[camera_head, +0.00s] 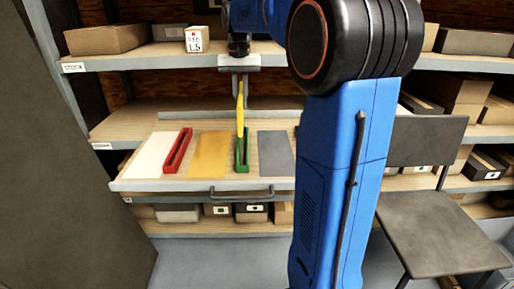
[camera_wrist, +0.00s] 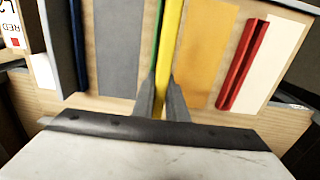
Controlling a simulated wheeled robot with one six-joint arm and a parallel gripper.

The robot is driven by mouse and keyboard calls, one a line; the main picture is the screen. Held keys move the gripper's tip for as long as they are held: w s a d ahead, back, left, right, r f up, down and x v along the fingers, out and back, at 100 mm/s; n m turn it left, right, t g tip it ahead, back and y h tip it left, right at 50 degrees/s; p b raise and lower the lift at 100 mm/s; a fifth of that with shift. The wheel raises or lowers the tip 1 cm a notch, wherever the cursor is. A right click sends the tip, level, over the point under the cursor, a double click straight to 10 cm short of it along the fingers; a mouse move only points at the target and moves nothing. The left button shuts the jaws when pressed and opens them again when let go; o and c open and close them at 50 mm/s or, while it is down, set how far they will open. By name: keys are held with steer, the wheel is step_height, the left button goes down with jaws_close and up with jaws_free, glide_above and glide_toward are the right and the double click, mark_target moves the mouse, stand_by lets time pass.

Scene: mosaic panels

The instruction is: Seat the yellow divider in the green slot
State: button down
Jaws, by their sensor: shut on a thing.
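The yellow divider (camera_head: 240,108) stands on edge in my gripper (camera_head: 239,100), above the green slot (camera_head: 243,152). In the head view its lower end is at the green slot, and I cannot tell whether it is inside or just above it. In the wrist view the yellow divider (camera_wrist: 171,45) runs between the two fingers of my gripper (camera_wrist: 163,100), which are shut on it. The green slot shows there only as a thin green strip (camera_wrist: 157,30) beside the divider, mostly hidden.
A red slot (camera_head: 177,150) lies left on the wooden shelf board, with white (camera_head: 153,155), yellow (camera_head: 210,154) and grey (camera_head: 275,154) panels around. A shelf with boxes (camera_head: 105,39) is above. A dark chair (camera_head: 440,230) stands at the right.

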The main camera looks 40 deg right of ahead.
steer(key=f, duration=0.5)
steer(key=shift+s+d+f, duration=0.1)
steer(key=shift+d, duration=0.1)
steer(key=shift+f, duration=2.25)
steer(key=shift+a+f, duration=0.1)
steer(key=shift+f, duration=0.5)
steer(key=c, duration=1.8)
jaws_free()
steer(key=shift+o, duration=0.2)
step_height(320, 180, up, 13)
steer(key=shift+r, duration=0.15)
